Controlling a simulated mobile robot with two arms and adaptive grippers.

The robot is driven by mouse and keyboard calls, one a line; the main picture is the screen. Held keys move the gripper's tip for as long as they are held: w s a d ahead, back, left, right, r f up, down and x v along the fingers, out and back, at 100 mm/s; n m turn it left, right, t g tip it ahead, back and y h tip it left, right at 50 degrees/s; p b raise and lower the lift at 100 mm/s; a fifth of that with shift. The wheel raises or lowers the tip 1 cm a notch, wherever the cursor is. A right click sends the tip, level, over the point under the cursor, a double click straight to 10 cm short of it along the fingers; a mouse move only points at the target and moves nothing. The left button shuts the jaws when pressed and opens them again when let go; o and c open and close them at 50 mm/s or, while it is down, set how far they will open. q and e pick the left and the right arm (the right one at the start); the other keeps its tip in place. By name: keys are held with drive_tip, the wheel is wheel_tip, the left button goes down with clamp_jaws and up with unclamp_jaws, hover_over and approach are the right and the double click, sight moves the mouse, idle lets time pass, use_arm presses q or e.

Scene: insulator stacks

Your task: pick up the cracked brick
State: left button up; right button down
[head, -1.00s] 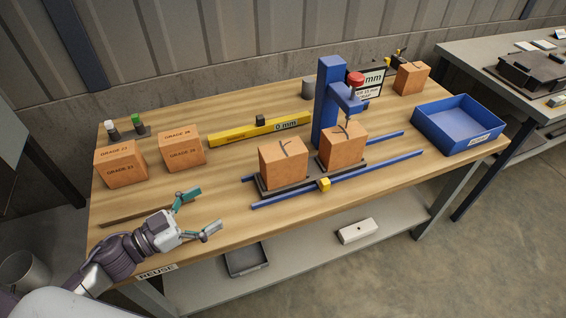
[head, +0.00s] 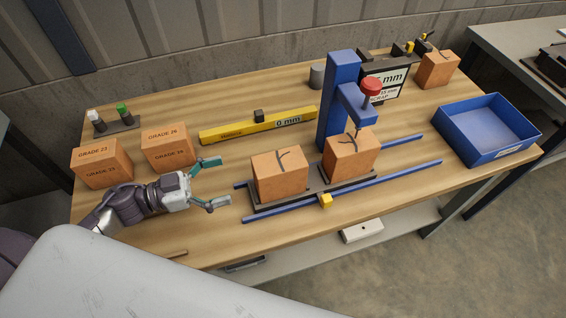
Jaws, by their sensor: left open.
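An orange brick with a dark crack (head: 279,177) sits on the left part of a dark sliding plate (head: 314,190). A second cracked brick (head: 350,158) sits on the same plate, under the blue press (head: 340,95). A third brick with a dark crack line (head: 437,70) stands at the table's back right. My left gripper (head: 222,184) is open and empty. Its fingers point right, toward the left brick on the plate, with a small gap between. My right gripper is not in view.
Two bricks marked with grades (head: 103,163) (head: 168,146) stand at the left, close behind my left arm. Blue rails (head: 345,191) run along the plate. A yellow level (head: 258,126) lies behind. A blue bin (head: 487,130) stands at the right.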

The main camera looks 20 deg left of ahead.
sight(262, 166)
use_arm(q)
drive_tip(key=p+x, duration=0.1)
drive_tip(key=x, duration=0.5)
drive_tip(key=shift+d+r, duration=0.15)
drive_tip(key=shift+d, duration=0.25)
drive_tip(key=x, duration=0.1)
drive_tip(key=p+x, duration=0.1)
drive_tip(key=shift+w+d+r, duration=0.2)
drive_tip(key=shift+r, duration=0.1)
drive_tip(key=shift+p+x, duration=0.35)
drive_tip(key=shift+x, duration=0.8)
drive_tip(key=shift+w+d+f, duration=0.2)
drive_tip(key=shift+s, duration=0.1)
drive_tip(key=shift+c, duration=0.5)
drive_tip(key=c, duration=1.5)
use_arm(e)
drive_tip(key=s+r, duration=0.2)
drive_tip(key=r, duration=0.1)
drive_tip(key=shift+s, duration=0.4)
